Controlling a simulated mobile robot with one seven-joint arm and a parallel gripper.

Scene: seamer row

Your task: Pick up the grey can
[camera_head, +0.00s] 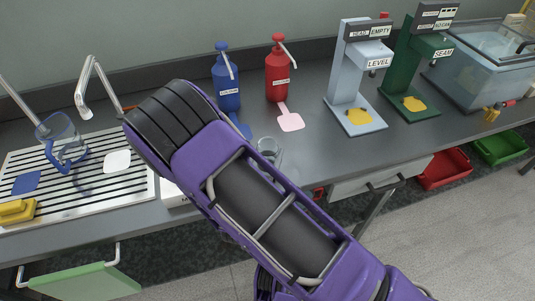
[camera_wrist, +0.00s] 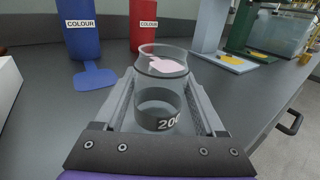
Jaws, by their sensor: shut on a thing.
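The grey can (camera_wrist: 162,92) is a clear, see-through jar with a dark grey band low down marked "200", its last part partly cut off by my gripper. It stands upright between the fingers of my gripper (camera_wrist: 160,98), which is shut on its sides. In the head view the can (camera_head: 269,149) shows only partly beyond my purple arm, over the worktop, and my fingers are largely hidden there. Whether its base touches the worktop cannot be told.
Blue (camera_head: 226,80) and red (camera_head: 278,70) COLOUR dispensers stand behind the can. The LEVEL stand (camera_head: 352,85) and green SEAM stand (camera_head: 418,70) are to the right. A blue-framed clear jug (camera_head: 62,140) is at the left drainer (camera_head: 100,190).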

